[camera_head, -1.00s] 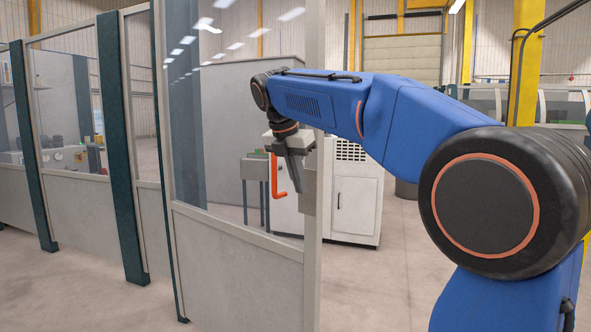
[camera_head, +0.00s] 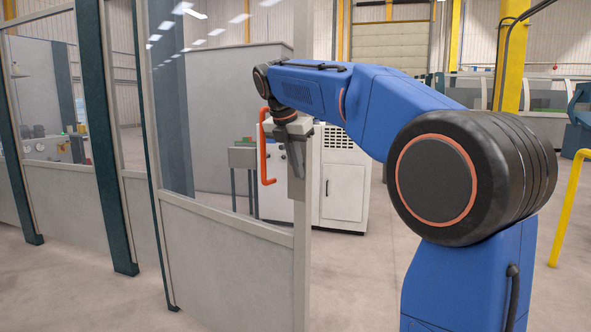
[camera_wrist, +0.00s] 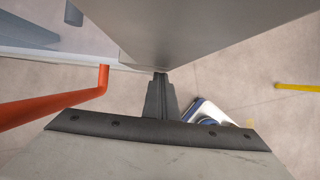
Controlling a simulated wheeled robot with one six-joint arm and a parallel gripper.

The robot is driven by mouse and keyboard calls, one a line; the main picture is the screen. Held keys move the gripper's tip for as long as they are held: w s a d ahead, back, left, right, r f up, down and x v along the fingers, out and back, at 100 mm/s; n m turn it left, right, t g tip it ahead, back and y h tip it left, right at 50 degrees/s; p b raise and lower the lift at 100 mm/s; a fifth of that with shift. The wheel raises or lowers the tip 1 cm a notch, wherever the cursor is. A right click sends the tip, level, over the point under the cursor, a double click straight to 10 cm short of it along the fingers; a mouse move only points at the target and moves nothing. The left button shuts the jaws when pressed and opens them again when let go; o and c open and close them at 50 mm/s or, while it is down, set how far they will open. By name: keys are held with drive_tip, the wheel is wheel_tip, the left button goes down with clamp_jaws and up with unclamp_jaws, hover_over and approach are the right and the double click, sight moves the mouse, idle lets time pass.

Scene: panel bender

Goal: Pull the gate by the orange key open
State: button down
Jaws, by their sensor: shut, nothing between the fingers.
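The gate (camera_head: 228,265) is a grey-framed panel with a clear upper window, standing at an angle left of centre in the head view. The orange key (camera_head: 264,150) is an upright orange bar with bent ends by the gate's right edge; it also shows at the left of the wrist view (camera_wrist: 45,108). A grey box (camera_head: 297,188) sits on that edge. My gripper (camera_head: 298,172) points down beside the box, right of the orange bar. In the wrist view my gripper (camera_wrist: 160,80) has its fingers together, empty, apart from the bar and close to a grey surface (camera_wrist: 210,30).
Dark green fence posts (camera_head: 108,150) and panels run to the left. A white cabinet (camera_head: 343,190) stands behind the gate. A yellow rail (camera_head: 567,205) is at the right. Concrete floor is open between the gate and my arm.

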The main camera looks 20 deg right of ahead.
drive_tip(key=w+d, duration=0.7)
drive_tip(key=d, duration=0.3)
drive_tip(key=w+d, duration=0.7)
drive_tip(key=d, duration=0.3)
drive_tip(key=shift+w, duration=0.2)
